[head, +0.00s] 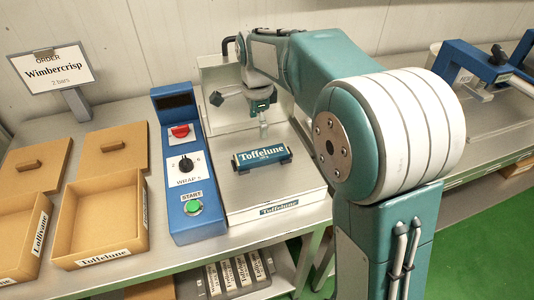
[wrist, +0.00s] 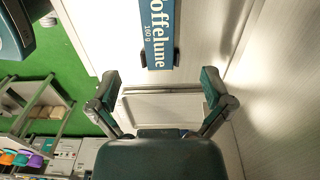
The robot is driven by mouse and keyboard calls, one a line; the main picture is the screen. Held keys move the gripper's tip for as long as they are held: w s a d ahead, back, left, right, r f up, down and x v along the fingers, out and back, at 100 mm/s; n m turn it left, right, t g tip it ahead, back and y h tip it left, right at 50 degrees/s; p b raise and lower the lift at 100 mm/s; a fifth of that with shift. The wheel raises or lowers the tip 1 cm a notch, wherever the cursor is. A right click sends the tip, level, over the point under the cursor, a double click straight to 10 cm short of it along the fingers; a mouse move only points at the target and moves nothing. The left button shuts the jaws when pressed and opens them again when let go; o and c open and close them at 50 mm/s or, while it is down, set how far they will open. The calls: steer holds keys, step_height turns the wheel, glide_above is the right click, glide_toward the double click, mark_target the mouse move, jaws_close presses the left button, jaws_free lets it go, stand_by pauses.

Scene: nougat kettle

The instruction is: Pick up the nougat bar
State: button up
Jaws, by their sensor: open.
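The nougat bar (head: 262,157) is a dark blue bar with a white "Toffelune" label. It lies on the pale metal top of a machine (head: 285,195), on small dark supports. In the wrist view the bar (wrist: 157,35) is at the top middle, its label reading along its length and showing "180 g". My gripper (head: 263,124) hangs behind and above the bar in the head view. In the wrist view my gripper (wrist: 160,85) is open, with its two fingers wide apart and nothing between them. The bar lies beyond the fingertips, apart from them.
A blue control box (head: 188,165) with a red switch, a dial and a green START button stands left of the machine. An open "Toffelune" box (head: 75,225) and lids (head: 115,150) lie further left. Wrapped bars (head: 235,275) sit on a lower shelf.

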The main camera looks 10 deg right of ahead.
mark_target(262, 154)
steer(key=shift+w+d+f, duration=0.1)
steer(key=shift+f, duration=0.25)
step_height(262, 154, down, 5)
steer(key=shift+f, duration=0.1)
steer(key=f, duration=0.5)
steer(key=shift+d, duration=0.35)
steer(key=c, duration=1.3)
